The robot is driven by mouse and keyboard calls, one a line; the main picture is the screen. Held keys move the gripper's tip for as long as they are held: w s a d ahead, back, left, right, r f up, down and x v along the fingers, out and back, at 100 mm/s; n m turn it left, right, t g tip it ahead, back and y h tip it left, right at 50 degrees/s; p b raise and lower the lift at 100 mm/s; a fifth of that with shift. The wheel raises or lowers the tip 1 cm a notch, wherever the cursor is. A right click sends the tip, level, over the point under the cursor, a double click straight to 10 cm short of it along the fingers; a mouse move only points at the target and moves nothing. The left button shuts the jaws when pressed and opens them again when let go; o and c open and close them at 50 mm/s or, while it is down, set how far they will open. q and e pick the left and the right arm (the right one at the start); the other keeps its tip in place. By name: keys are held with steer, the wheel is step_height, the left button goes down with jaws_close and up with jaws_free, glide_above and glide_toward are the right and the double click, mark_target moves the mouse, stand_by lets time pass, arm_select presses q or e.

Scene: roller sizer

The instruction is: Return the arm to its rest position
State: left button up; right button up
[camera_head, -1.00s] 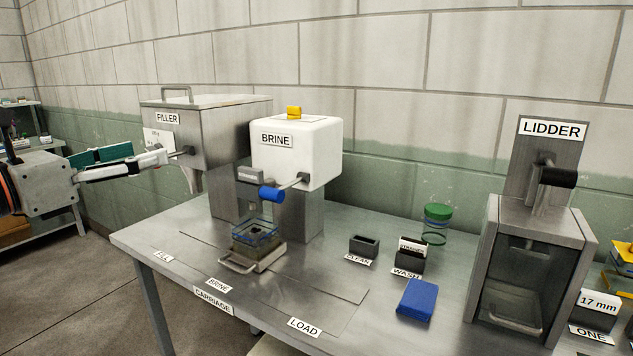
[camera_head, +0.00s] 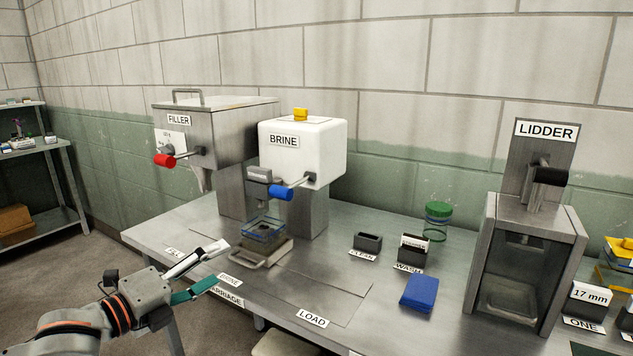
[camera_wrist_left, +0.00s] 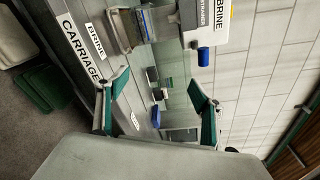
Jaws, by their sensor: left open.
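My left gripper (camera_head: 212,272) is open and empty at the lower left in the head view, over the front left part of the steel table near the FILL and BRINE labels. In the left wrist view its two green-padded fingers (camera_wrist_left: 160,105) stand apart with nothing between them. The filler (camera_head: 220,130) with its red-knobbed lever (camera_head: 165,160) stands behind the gripper, clear of it. The clear container (camera_head: 263,232) sits on the carriage (camera_head: 262,252) below the brine dispenser (camera_head: 303,150), to the right of the fingertips. My right gripper is not in view.
A shelf (camera_head: 45,190) stands at far left, with open floor before the table.

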arm_select(q)
steer(key=s+d+f+n+y, duration=0.2)
steer(key=s+f+n, duration=0.2)
steer(key=f+n, duration=0.65)
steer(key=s+f+n+g+y+p, duration=0.1)
steer(key=s+f+n+y, duration=0.1)
steer(key=s+f+n, duration=0.5)
steer(key=s+a+f+n+g+y, duration=0.1)
steer(key=s+f+n, duration=0.7)
steer(key=s+f, duration=0.9)
step_height(320, 180, down, 6)
steer(key=shift+s+a+r+g+y+p, duration=0.15)
steer(key=shift+s+a+g+y+p, duration=0.2)
steer(key=shift+g+y, duration=0.55)
steer(key=shift+w+d, duration=0.1)
